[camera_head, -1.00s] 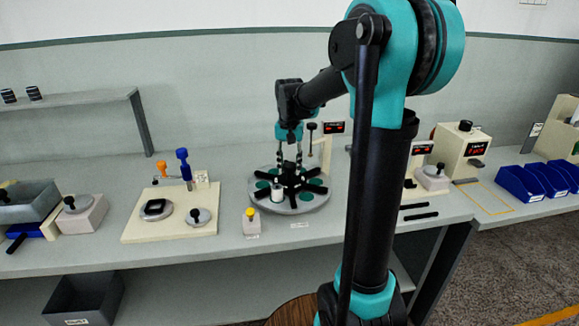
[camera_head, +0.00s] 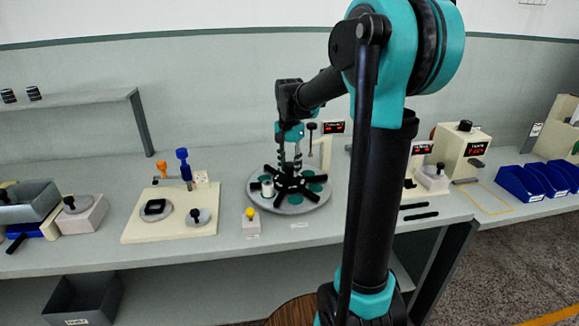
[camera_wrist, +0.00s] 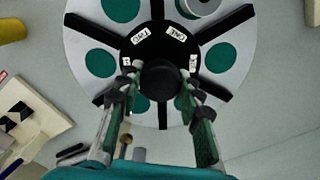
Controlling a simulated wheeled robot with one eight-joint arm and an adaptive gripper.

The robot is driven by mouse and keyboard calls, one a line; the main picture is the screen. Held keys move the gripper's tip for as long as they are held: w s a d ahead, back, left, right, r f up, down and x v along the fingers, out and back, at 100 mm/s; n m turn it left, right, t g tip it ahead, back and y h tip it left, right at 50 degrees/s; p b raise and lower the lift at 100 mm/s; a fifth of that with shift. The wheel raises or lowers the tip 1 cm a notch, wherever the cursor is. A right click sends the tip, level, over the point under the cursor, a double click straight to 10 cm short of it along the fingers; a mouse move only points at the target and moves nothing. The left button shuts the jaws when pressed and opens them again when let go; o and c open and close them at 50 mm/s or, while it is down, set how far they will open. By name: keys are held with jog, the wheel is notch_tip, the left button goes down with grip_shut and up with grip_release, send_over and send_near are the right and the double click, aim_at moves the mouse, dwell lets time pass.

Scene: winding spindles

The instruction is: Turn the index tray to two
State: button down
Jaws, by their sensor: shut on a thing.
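The index tray (camera_head: 313,203) is a round grey disc on the bench with green round pads and black spokes around a black hub. It fills the upper part of the wrist view (camera_wrist: 75,45). Small white labels sit around the hub, two of them seeming to read TWO (camera_wrist: 140,37) and ONE (camera_wrist: 178,37). My gripper (camera_wrist: 163,76) is shut on the black knob (camera_wrist: 160,82) at the hub's centre, one finger on each side. In the head view my gripper (camera_head: 290,166) reaches down over the tray. A white cylinder (camera_head: 267,188) stands on the tray's left side.
A small block with a yellow button (camera_head: 251,222) stands in front left of the tray. A cream board (camera_head: 170,226) with a blue-topped post is at left. A post with a small display (camera_head: 333,127) rises behind the tray. My arm hides part of the bench at right.

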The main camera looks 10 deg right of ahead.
dwell(0.5)
jog(key=c, duration=1)
grip_release()
notch_tip(320, 180, up, 12)
